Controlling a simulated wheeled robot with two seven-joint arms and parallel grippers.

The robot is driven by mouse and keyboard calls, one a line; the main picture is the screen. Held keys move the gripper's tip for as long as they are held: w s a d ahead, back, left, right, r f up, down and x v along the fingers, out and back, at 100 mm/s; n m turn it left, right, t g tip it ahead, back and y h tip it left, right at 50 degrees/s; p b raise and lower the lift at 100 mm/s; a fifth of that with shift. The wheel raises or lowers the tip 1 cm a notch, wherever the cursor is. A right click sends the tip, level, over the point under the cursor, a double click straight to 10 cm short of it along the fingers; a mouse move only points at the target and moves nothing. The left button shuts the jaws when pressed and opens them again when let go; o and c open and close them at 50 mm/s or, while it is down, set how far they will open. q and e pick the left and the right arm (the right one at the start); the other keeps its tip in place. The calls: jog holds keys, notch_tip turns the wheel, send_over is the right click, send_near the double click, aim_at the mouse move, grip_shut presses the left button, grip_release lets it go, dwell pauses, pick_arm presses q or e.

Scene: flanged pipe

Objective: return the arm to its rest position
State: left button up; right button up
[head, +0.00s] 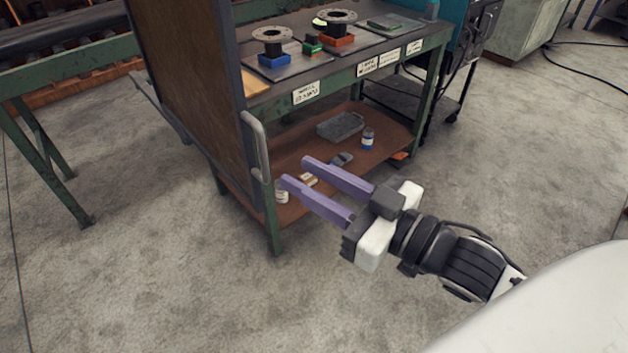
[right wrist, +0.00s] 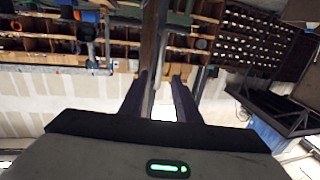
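My right gripper (head: 294,172) is in the head view, in the air in front of the green workbench (head: 345,75). Its two purple fingers are apart with nothing between them. It points to the upper left, and its fingertips overlap the bench's lower shelf in the picture. In the right wrist view the two fingers (right wrist: 160,85) also show apart and empty, with shelving and a pale wall behind. My left gripper is not in view. Two flanged pipe pieces stand on the bench top: one flange (head: 273,34) on a blue block and another flange (head: 335,17) on a red block.
A brown panel (head: 190,70) with a grey handle (head: 255,145) stands at the bench's left end, close to my right fingertips. The lower shelf holds a grey tray (head: 340,126) and a bottle (head: 368,139). A green frame (head: 45,150) stands at left. The front floor is clear.

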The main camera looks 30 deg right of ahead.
jog(key=shift+s+d, duration=0.15)
jog(key=shift+s, duration=0.2)
dwell(0.3)
notch_tip(320, 180, down, 20)
jog(key=s+d+m+g+h, duration=0.2)
jog(key=d+g+h, duration=0.1)
jog(key=h, duration=0.1)
jog(key=s+a+f+g, duration=0.2)
jog(key=s+f, duration=0.2)
jog(key=f, duration=0.4)
jog(key=s+a+f+g, duration=0.3)
jog(key=s+f, duration=0.2)
jog(key=f, duration=0.4)
jog(key=shift+s+m+h, duration=0.25)
jog(key=shift+m+h, duration=0.05)
